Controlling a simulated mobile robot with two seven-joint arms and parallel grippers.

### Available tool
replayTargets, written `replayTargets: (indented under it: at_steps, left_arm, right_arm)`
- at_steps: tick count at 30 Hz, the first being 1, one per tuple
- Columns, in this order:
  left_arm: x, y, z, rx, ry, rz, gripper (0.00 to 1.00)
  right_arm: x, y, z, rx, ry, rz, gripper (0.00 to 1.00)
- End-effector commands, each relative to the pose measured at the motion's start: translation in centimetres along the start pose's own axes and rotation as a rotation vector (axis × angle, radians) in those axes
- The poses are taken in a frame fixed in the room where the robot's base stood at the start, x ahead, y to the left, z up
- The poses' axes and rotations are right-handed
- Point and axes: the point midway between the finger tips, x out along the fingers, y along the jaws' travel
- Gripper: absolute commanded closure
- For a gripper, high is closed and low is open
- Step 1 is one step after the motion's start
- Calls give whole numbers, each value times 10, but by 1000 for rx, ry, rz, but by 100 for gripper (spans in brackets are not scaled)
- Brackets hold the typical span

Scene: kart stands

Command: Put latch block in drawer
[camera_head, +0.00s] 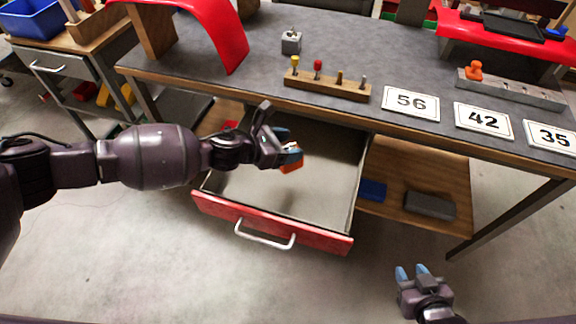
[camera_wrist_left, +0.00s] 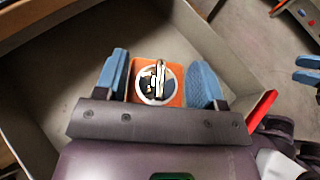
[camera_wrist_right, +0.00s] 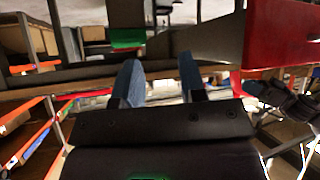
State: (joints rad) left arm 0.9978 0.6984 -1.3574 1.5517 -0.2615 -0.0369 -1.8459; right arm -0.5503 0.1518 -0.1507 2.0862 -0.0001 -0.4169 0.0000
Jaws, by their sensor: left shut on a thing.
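The latch block (camera_head: 291,165) is orange with a round dark-and-silver latch on its face. It also shows in the left wrist view (camera_wrist_left: 174,82). My left gripper (camera_head: 284,148) is shut on it, with the blue fingers on either side, and holds it over the open drawer. The drawer (camera_head: 318,198) is pulled out under the bench, with a grey inside and a red front with a silver handle. The part of it that shows is empty. In the left wrist view its inside (camera_wrist_left: 55,85) lies below the block. My right gripper (camera_head: 412,272) is open and empty, low at the right, away from the drawer.
The grey bench top (camera_head: 235,82) bears a wooden peg holder (camera_head: 327,86), a small grey block (camera_head: 291,42) and number cards (camera_head: 411,103). A wooden lower shelf (camera_head: 450,178) right of the drawer holds a blue and a grey item. The floor in front is clear.

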Motion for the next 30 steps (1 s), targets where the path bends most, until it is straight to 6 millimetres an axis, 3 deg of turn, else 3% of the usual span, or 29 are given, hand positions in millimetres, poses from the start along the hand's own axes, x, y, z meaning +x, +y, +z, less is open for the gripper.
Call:
replayTargets:
  at_steps: [1, 3, 11, 19, 30]
  left_arm:
    - [6, -1, -15, -9, 3, -1, 66]
    - [10, -1, -24, -7, 2, -2, 66]
    - [16, 0, -38, -1, 0, 0, 66]
    - [33, -2, -79, -8, 2, -2, 66]
    - [35, 1, -84, 2, -2, 2, 66]
  right_arm:
    - [2, -1, 6, -2, -8, -2, 62]
    - [3, -1, 7, -4, -11, -3, 62]
    - [4, -2, 12, -5, -18, -5, 62]
    - [11, -3, 27, -4, -41, -7, 62]
    - [15, -3, 16, -4, -17, -6, 62]
